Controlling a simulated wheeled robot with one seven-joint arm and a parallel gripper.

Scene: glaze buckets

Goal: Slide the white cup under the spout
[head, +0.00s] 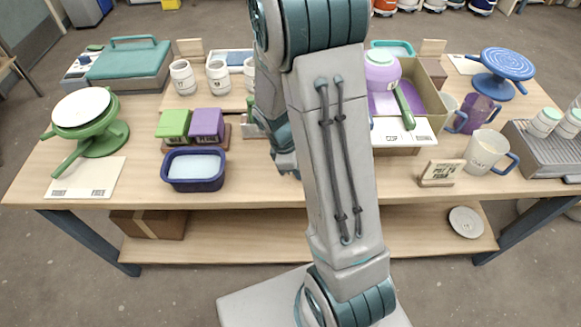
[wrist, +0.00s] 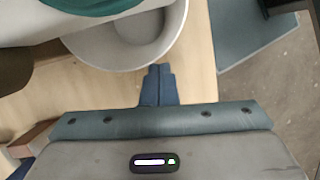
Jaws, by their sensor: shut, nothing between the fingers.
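In the wrist view my gripper (wrist: 160,70) is shut and empty, its blue fingers together. Its tips are close to the rim of a round white vessel (wrist: 172,40), which looks like the white cup; I cannot tell whether they touch. A teal and pale shape (wrist: 85,6) covers the vessel's upper part, cut off by the frame. I cannot make out a spout. In the head view my arm hides the middle of the table, and neither this vessel nor my fingers show clearly.
The table holds a blue tub (head: 194,184), a green turntable (head: 90,138), small white jars (head: 182,77), a wooden sign (head: 441,173), a white mug with a blue handle (head: 487,150) and a grey rack (head: 540,155). The front table edge is fairly clear.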

